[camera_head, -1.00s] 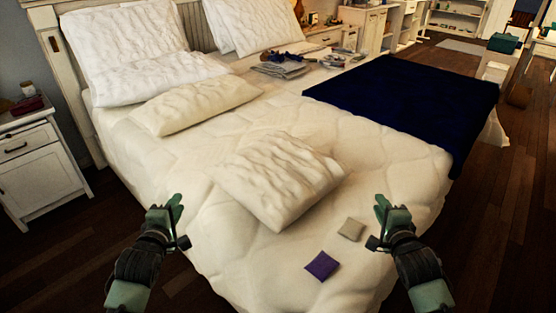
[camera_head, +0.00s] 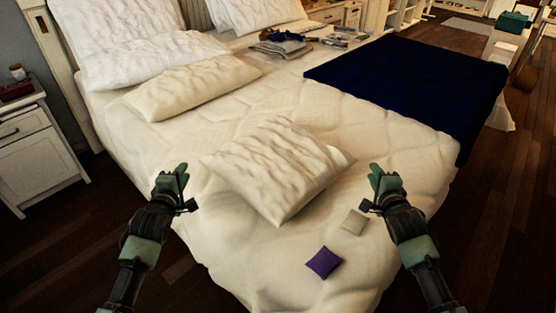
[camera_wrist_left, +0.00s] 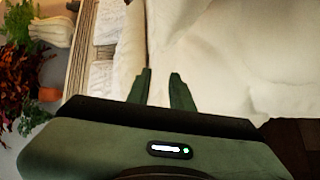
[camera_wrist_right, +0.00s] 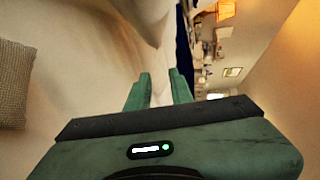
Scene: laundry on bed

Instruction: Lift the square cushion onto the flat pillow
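The square cushion (camera_head: 277,168), cream and wrinkled, lies on the bed's near half. The flat pillow (camera_head: 193,85), cream and longer, lies farther back, in front of the white pillows. My left gripper (camera_head: 174,178) is left of the cushion, apart from it, with its fingers open and empty; they also show in the left wrist view (camera_wrist_left: 160,80). My right gripper (camera_head: 380,176) is right of the cushion, apart from it, open and empty; its fingers also show in the right wrist view (camera_wrist_right: 157,82). A pale shape at the top of that view is probably the cushion's edge.
A purple square (camera_head: 324,262) and a small grey square (camera_head: 354,221) lie near the bed's front edge. White pillows (camera_head: 125,45) stand at the headboard. A dark blue blanket (camera_head: 410,90) covers the right side. Folded clothes (camera_head: 281,47) lie farther back. A nightstand (camera_head: 35,150) stands left.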

